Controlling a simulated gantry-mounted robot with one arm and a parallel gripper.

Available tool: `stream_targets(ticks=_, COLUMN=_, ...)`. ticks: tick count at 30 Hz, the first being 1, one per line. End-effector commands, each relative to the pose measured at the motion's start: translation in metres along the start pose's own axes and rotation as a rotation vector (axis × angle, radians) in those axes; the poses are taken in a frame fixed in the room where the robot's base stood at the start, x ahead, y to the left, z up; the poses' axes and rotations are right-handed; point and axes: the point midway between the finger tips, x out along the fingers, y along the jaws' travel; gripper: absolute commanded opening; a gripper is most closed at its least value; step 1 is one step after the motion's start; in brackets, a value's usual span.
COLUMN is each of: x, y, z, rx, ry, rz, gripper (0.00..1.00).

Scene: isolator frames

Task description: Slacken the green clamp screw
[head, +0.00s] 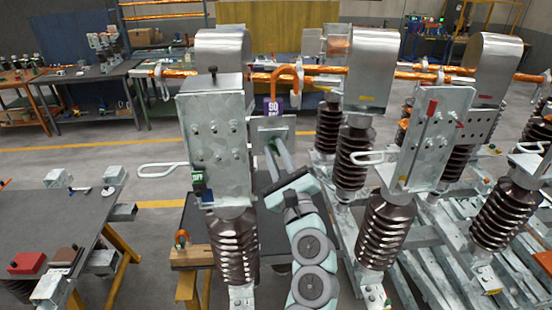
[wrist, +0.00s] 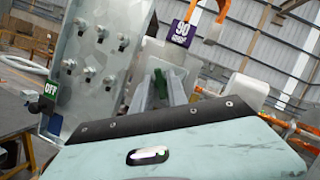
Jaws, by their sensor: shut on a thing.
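The green clamp screw (wrist: 160,82) shows in the wrist view as a dark green piece between my fingertips. In the head view it is a small green patch (head: 271,147) beside the tall bolted metal plate (head: 215,140). My gripper (wrist: 163,91) is shut on it, with one pale finger on each side. In the head view my gripper (head: 276,149) reaches up to it from below. An orange hook-shaped clamp (head: 287,75) hangs on the copper bar above, with a purple tag marked 90 (head: 271,106). The screw's far end and thread are hidden.
A green OFF tag (head: 198,183) and a wire loop handle (head: 160,170) sit left of my gripper. Brown ribbed insulators (head: 384,230) and metal uprights (head: 435,135) stand close on the right. A grey bench (head: 50,225) is at left; open floor lies behind.

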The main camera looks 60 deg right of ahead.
Motion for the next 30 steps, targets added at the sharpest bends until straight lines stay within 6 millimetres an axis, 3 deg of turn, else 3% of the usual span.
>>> stream_targets(ticks=30, x=0.0006, y=-0.0037, z=0.0014, rx=-0.898, ry=0.001, rz=0.367, gripper=0.00)
